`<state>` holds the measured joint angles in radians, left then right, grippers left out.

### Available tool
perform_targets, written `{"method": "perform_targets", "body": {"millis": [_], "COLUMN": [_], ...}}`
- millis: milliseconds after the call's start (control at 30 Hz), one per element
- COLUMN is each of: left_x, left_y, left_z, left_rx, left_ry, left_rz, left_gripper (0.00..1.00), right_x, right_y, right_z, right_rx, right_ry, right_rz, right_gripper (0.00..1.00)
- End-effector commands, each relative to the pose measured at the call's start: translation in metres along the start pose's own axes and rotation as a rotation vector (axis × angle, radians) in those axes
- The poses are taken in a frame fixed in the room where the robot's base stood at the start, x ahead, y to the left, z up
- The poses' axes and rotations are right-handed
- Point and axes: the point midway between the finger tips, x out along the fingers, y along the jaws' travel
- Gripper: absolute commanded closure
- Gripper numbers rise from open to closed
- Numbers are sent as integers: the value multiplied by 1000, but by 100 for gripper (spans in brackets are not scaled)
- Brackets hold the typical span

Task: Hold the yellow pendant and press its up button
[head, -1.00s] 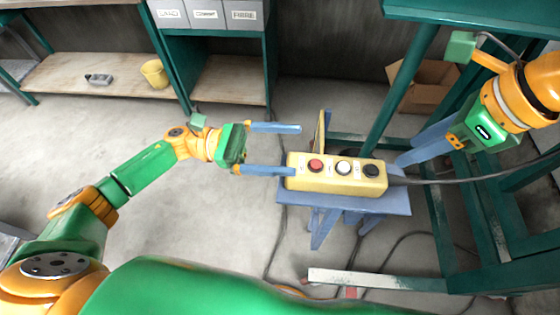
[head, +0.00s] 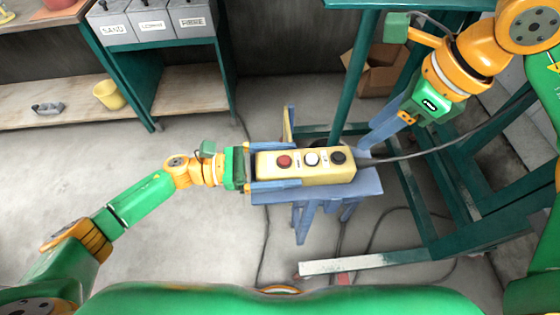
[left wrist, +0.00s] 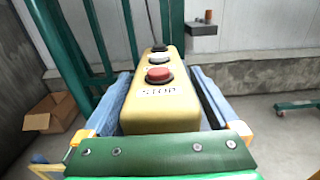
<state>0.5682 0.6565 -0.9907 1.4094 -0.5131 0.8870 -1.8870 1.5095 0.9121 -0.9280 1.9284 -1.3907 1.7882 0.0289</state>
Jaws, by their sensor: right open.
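The yellow pendant (head: 310,174) lies on a blue stand (head: 368,184), with a red button (head: 284,161), a white button (head: 311,159) and a black button (head: 338,157) on top. In the left wrist view the pendant (left wrist: 150,112) points away from me, its red button (left wrist: 159,75) nearest, beside the word STOP. My left gripper (head: 270,170) has its blue fingers on both sides of the pendant's left end. Whether both fingers press on it is unclear. My right gripper (head: 382,128) is open and empty, above and right of the pendant's black-button end.
A dark cable (head: 440,151) runs from the pendant's right end to the upper right. A green frame (head: 450,222) stands at the right, with a cardboard box (head: 375,72) behind it. Shelves with grey bins (head: 150,18) and a yellow cup (head: 109,95) are at the back left.

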Motion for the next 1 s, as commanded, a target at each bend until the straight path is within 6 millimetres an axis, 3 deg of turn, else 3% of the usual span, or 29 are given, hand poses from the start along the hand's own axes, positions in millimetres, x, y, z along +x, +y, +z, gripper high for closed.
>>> {"method": "perform_targets", "body": {"millis": [33,300,333,500,533,1000], "left_x": [0,0,0,0,0,0], "left_y": [0,0,0,0,0,0], "left_z": [0,0,0,0,0,0], "left_rx": [0,-1,-1,-1,-1,-1], "left_ry": [0,0,0,0,0,0], "left_rz": [0,1,1,1,1,1], "left_gripper": [22,94,100,100,100,100], "right_x": [0,0,0,0,0,0], "right_y": [0,0,0,0,0,0], "right_z": [0,0,0,0,0,0], "right_rx": [0,0,0,0,0,0], "right_ry": [0,0,0,0,0,0], "right_rz": [0,0,0,0,0,0], "right_gripper": [50,50,50,96,100,100]}}
